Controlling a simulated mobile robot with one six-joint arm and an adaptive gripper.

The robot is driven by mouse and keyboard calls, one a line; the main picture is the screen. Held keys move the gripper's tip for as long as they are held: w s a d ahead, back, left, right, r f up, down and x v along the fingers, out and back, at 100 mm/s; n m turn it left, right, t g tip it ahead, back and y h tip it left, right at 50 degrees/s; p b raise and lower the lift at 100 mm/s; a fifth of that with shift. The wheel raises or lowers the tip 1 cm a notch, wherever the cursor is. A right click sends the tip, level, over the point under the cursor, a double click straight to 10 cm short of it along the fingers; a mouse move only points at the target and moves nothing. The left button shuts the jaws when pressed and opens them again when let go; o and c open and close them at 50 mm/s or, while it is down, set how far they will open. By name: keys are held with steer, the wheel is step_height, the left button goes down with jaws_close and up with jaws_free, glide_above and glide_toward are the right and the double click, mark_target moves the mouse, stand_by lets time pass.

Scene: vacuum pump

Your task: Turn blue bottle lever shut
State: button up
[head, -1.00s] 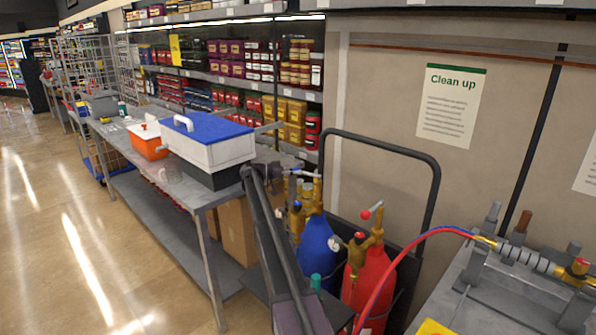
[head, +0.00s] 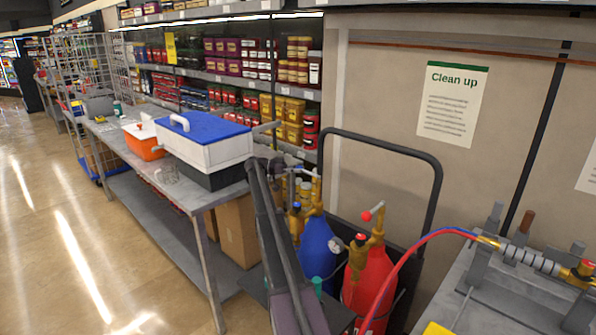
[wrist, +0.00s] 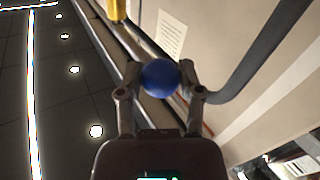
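The blue bottle (head: 316,245) stands upright on a cart, partly hidden behind my arm. Its brass valve (head: 316,190) rises from the top. In the wrist view the lever's blue ball knob (wrist: 161,74) sits between the fingertips of my gripper (wrist: 160,80). It fills the gap, and the fingers look shut on it. In the head view my gripper (head: 298,171) is at the top of the valve, small and partly behind my arm; the ball knob is hidden there. The lever's stem cannot be made out.
A red bottle (head: 374,280) with a red ball knob stands right of the blue one. The black cart handle (head: 436,190) arches behind both. A table with a blue-lidded cooler (head: 215,150) is at left, and pump equipment (head: 530,285) at right.

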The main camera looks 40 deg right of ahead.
steer(key=o, duration=0.4)
steer(key=shift+s+d, duration=0.1)
steer(key=shift+d, duration=0.25)
steer(key=shift+a, duration=0.1)
steer(key=shift+r, duration=0.1)
